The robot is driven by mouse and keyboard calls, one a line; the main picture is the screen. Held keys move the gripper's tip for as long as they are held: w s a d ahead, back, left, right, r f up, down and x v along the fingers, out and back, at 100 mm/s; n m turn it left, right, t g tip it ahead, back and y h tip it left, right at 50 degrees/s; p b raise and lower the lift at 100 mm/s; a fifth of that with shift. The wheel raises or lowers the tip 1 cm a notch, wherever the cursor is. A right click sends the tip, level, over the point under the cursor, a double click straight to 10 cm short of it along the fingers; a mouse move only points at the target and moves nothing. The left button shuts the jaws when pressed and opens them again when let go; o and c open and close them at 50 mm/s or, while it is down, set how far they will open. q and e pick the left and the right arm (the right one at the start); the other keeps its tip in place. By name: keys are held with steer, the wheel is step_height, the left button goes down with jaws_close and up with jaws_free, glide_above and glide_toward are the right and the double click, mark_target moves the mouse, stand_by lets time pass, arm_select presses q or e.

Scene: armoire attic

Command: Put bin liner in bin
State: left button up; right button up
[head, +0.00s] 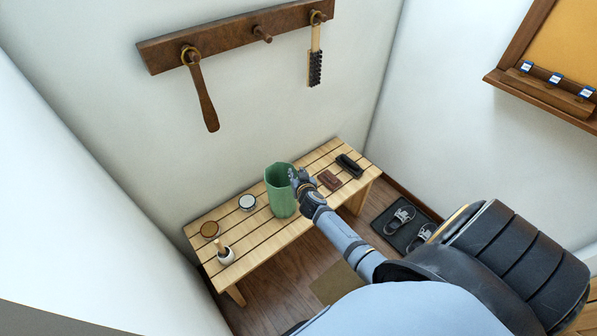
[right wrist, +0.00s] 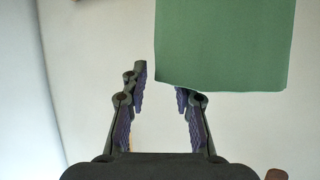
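A green faceted container, which looks like the bin (head: 281,197), stands upright on a slatted wooden bench. I cannot make out a separate bin liner. My right gripper (head: 297,179) is at the bin's right side, near its upper part, and hides some of it. In the right wrist view the fingers of my right gripper (right wrist: 162,88) are apart with nothing visible held between them. A flat green surface, likely the bin (right wrist: 225,45), shows beyond the fingertips, toward the upper right; I cannot tell whether they touch. My left gripper is not in view.
The bench (head: 262,231) also holds a white round tin (head: 247,202), a brown tin (head: 209,229), a white pot with a brush (head: 226,256), a brown block (head: 329,180) and a dark brush (head: 349,165). Sandals (head: 400,219) lie on a floor mat. A peg rail (head: 228,37) hangs above.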

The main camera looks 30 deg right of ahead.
steer(key=p+v, duration=0.4)
steer(key=v, duration=0.8)
steer(key=shift+w, duration=0.1)
